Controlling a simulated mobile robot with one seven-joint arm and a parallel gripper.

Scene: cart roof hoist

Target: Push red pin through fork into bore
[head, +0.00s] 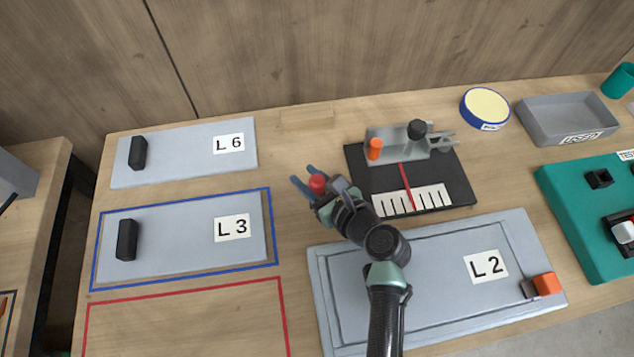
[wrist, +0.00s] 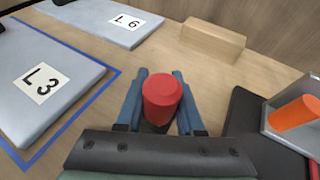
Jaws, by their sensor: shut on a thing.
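My gripper (head: 312,184) is shut on the red pin (head: 317,183), holding it between its blue fingers above the bare wood. The pin's round red top and side also show in the wrist view (wrist: 161,98); its lower end is hidden. To its right, on a black base (head: 458,184), stands a grey fixture (head: 397,151) with an orange cylinder (head: 374,149), a black knob (head: 417,129) and a two-pronged fork (head: 442,141) at its right end. The pin is apart from the fork. I cannot make out a bore.
Grey panels marked L6 (head: 185,163) and L3 (head: 190,245) lie at left. The L2 panel (head: 450,320) lies under my arm. A wooden block (head: 306,119) is at the back. A grey tray (head: 568,117) and a round yellow-topped tub (head: 486,108) stand right of the fork.

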